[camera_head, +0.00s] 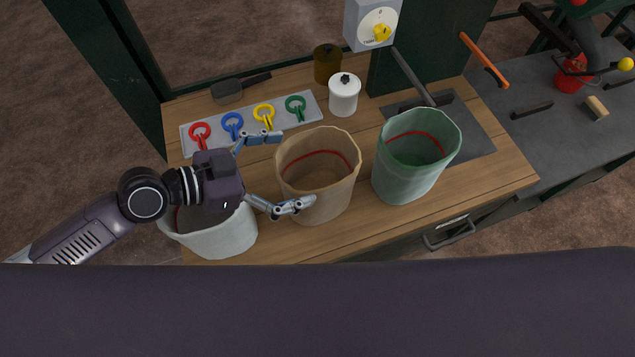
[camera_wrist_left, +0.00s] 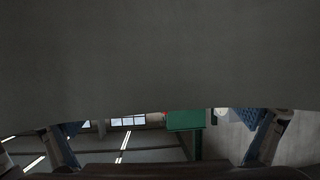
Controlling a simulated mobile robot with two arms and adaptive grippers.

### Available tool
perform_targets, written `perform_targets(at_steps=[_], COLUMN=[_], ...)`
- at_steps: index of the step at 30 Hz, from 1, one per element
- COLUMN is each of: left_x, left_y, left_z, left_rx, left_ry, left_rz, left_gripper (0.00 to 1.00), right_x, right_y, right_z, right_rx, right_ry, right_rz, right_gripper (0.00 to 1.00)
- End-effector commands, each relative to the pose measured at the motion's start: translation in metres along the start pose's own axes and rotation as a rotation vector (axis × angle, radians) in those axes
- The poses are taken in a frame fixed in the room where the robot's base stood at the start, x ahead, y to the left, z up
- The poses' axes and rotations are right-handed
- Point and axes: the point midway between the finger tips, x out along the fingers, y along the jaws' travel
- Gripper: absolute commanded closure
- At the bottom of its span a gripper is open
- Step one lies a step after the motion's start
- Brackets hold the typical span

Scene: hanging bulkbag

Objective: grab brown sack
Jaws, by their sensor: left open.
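The brown sack (camera_head: 328,192) stands upright and open on the wooden bench, with a red line inside its rim. My left gripper (camera_head: 292,171) is open at the sack's left side. One finger is by the far left of the rim, and the other reaches across the near side; contact cannot be told. In the left wrist view the two fingers (camera_wrist_left: 164,142) are spread wide, and a dark plain surface, which I cannot identify for sure, fills the upper part. My right gripper is not in view.
A white sack (camera_head: 232,238) stands partly under my left arm, and a green sack (camera_head: 400,178) stands to the right. A tray (camera_head: 242,132) with coloured rings, a white jar (camera_head: 344,97) and a brown jar (camera_head: 327,65) are behind. A dark post (camera_head: 425,50) rises at the back.

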Motion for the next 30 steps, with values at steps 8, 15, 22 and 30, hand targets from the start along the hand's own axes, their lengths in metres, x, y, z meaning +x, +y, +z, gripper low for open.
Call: perform_targets(at_steps=[8, 15, 22, 30], left_x=[0.031, 0.038, 0.037, 0.037], left_y=[0.001, 0.002, 0.002, 0.001], left_z=[-0.004, -0.001, -0.001, -0.001], left_rx=[0.000, 0.001, 0.001, 0.001], left_ry=[0.003, 0.001, 0.001, 0.000], left_rz=[-0.001, -0.001, -0.001, -0.001], left_gripper=[0.00, 0.00, 0.13, 0.43], right_x=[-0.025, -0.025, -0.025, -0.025], right_y=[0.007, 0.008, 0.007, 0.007], right_z=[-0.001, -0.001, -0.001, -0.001], right_rx=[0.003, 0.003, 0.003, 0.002], right_ry=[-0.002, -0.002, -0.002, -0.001], right_rz=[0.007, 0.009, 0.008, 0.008], right_gripper=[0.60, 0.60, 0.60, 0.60])
